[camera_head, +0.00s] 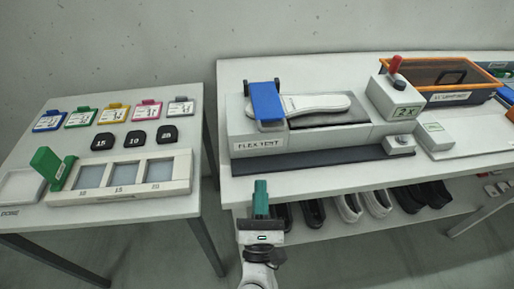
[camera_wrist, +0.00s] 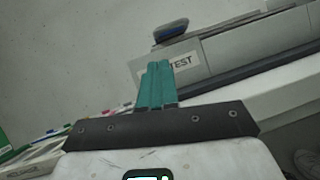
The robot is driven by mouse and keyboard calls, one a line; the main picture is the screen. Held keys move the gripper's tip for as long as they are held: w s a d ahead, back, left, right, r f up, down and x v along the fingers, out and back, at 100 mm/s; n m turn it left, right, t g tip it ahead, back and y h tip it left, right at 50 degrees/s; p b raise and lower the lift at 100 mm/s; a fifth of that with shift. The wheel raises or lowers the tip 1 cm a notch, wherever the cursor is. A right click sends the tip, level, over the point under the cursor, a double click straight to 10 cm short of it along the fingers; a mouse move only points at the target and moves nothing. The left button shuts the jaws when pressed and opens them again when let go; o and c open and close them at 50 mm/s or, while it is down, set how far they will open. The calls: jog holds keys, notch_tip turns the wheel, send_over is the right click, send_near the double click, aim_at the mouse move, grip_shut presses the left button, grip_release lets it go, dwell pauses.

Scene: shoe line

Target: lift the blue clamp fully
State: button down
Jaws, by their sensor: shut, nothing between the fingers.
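The blue clamp (camera_head: 266,102) is on the left end of the grey flex test machine (camera_head: 300,132), beside a white shoe sole (camera_head: 318,104). In the head view it looks like a flat blue plate between dark side brackets, tilted. In the wrist view the clamp (camera_wrist: 171,28) shows edge-on at the top, above the machine's label (camera_wrist: 181,63). My gripper (camera_head: 261,190) has teal fingers held together and empty. It is in front of the table's front edge, below and apart from the clamp. In the wrist view the fingers (camera_wrist: 155,80) point toward the machine.
A control box with a red knob (camera_head: 396,65) and an orange-rimmed bin (camera_head: 450,80) stand to the right. Several shoes (camera_head: 350,207) sit on the shelf below. A left table holds coloured tags, black weights and a tray (camera_head: 118,210). A floor gap separates the tables.

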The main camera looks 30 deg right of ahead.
jog(key=shift+w, duration=0.1)
jog(key=p+x, duration=0.3)
jog(key=x, duration=0.5)
jog(key=shift+w+d+r, duration=0.1)
jog(key=shift+r, duration=0.1)
jog(key=shift+x, duration=0.8)
jog(key=shift+p, duration=0.3)
